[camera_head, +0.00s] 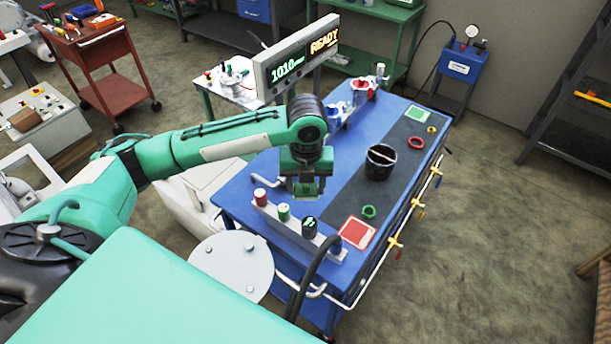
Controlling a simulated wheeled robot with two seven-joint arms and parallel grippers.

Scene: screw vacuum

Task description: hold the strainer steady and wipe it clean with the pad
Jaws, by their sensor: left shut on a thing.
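My left gripper (305,190) points down above the left side of the blue cart top, behind the rail of coloured knobs. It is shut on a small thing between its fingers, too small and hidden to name. A black cup-shaped vessel (380,165) with a light bar across its mouth stands on the dark grey strip; it may be the strainer, but I cannot tell. My left gripper is left of it and apart from it. I cannot pick out the wiping pad for sure. My right gripper is not in view.
The blue cart (262,172) carries a red square (357,233), a green square (417,113), a green ring (369,212) and a red ring (416,142). A rail of knobs (295,232) lines its near left edge. A display (295,58) reads READY.

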